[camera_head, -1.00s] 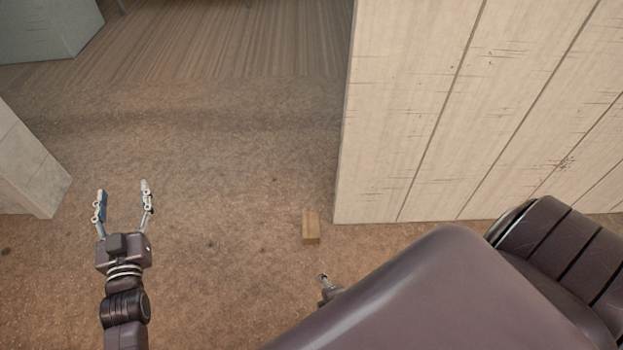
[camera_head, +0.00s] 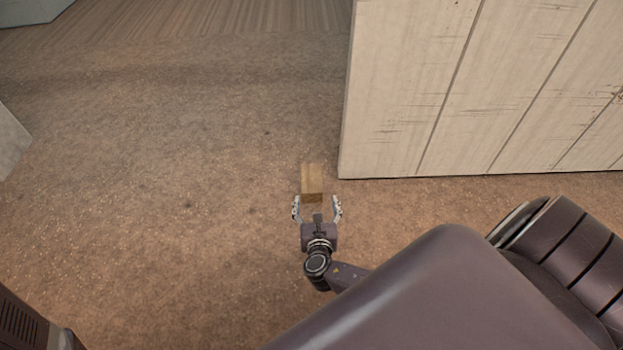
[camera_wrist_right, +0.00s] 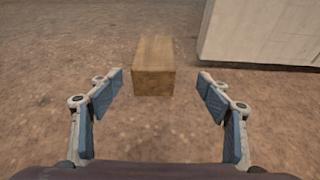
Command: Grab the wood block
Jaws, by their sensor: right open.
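The wood block (camera_head: 312,180) is a small tan-brown block lying on the brown floor near the middle of the head view. My right gripper (camera_head: 317,204) is open and empty, with its fingers at the near end of the block. In the right wrist view the block (camera_wrist_right: 154,66) lies just ahead of the gap between the blue-padded fingers of the gripper (camera_wrist_right: 159,88). No contact between fingers and block shows. My left gripper is not in the head view.
A pale panelled wooden wall or cabinet (camera_head: 440,90) stands to the right of the block, its lower corner close by; it also shows in the wrist view (camera_wrist_right: 262,32). A pale block-like structure (camera_head: 10,142) is at the left edge. The floor left of the block is clear.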

